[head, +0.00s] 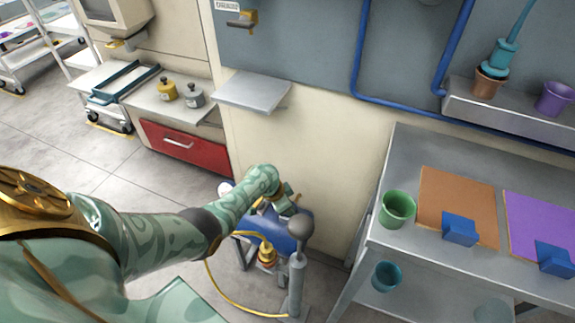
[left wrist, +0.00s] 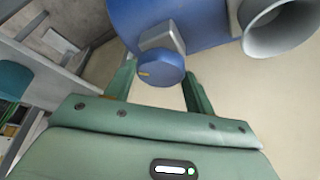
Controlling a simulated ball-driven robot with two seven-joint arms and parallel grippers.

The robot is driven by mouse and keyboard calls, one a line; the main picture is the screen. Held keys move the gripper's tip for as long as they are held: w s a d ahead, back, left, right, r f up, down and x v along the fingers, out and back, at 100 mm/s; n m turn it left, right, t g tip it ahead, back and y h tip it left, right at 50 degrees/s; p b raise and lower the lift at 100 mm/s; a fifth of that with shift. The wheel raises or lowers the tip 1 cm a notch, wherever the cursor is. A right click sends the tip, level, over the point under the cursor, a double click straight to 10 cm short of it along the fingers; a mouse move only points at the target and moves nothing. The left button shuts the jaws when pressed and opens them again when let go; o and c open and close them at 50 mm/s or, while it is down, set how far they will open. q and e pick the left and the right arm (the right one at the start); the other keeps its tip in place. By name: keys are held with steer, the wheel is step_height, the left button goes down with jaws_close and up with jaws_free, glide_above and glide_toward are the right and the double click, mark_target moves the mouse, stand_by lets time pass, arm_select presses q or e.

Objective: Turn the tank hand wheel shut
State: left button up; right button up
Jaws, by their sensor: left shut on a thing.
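The blue tank (head: 292,228) lies low against the wall, under my left arm; its blue side also shows at the top of the left wrist view (left wrist: 200,20). The hand wheel (left wrist: 160,70) is a round blue knob with a small orange mark, on a grey stem from the tank. My left gripper (left wrist: 160,88) has one finger on each side of the knob and is shut on it. In the head view my left gripper (head: 286,200) is at the top of the tank and hides the wheel. My right gripper is in neither view.
A grey-handled pump (head: 297,270) stands just in front of the tank, with a yellow hose (head: 222,291) looping on the floor. A metal table (head: 375,235) with a green cup (head: 397,209) stands to the right. A small wall shelf (head: 252,90) is above.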

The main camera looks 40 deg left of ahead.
arm_select(q)
steer(key=m, duration=0.1)
steer(key=m+g+h+b, duration=0.1)
steer(key=m, duration=0.1)
steer(key=m+b, duration=0.1)
steer(key=m, duration=0.1)
steer(key=shift+a+f+g, duration=0.15)
steer(key=shift+f+g, duration=0.1)
steer(key=shift+g, duration=0.05)
steer(key=m+g+h+b, duration=0.1)
steer(key=m, duration=0.2)
steer(key=shift+w+r+m+b, duration=0.1)
steer(key=shift+w+m+b, duration=0.05)
steer(key=shift+m+b, duration=0.2)
steer(key=shift+m, duration=0.35)
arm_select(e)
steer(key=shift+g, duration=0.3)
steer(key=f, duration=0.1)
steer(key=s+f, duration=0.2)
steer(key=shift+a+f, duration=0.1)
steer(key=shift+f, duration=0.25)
arm_select(q)
steer(key=shift+r, duration=0.1)
steer(key=o, duration=1)
